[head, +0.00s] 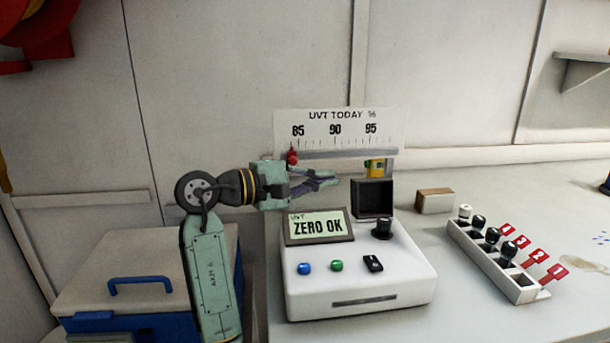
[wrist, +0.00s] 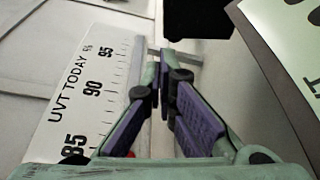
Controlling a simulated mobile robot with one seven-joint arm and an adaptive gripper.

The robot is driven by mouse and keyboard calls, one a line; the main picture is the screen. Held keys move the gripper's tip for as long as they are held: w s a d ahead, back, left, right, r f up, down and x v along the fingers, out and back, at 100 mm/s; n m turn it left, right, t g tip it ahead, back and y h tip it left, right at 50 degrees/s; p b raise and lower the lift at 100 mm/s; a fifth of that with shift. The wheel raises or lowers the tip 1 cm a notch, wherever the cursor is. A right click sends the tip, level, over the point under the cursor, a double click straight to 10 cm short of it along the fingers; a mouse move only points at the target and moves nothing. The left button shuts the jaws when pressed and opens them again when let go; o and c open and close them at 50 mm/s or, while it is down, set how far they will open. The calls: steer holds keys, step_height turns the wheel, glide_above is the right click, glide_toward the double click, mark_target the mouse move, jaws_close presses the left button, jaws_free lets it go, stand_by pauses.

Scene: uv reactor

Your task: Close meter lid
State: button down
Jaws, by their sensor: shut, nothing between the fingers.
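The white UVT meter (head: 360,275) sits on the bench, its screen (head: 320,226) reading ZERO OK. Its dark square lid (head: 372,198) stands upright at the back of the meter, open. A black cylindrical piece (head: 383,228) stands on the meter top in front of the lid. My gripper (head: 334,181) is shut and empty, above the screen and left of the lid, pointing right and apart from it. In the wrist view my gripper (wrist: 168,62) points toward a black shape (wrist: 197,18), likely the lid, at the top; the screen's corner (wrist: 270,50) shows at right.
A UVT TODAY scale board (head: 338,122) with a red marker (head: 292,157) and a yellow-green piece (head: 376,167) stands behind the meter. Right are a small brown-and-white block (head: 435,201) and a vial rack (head: 490,262) with red number tags. A blue case (head: 140,285) stands left.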

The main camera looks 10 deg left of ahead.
mark_target(369, 196)
steer(key=shift+p+x, duration=0.35)
steer(key=shift+x, duration=1.8)
steer(key=shift+d, duration=0.1)
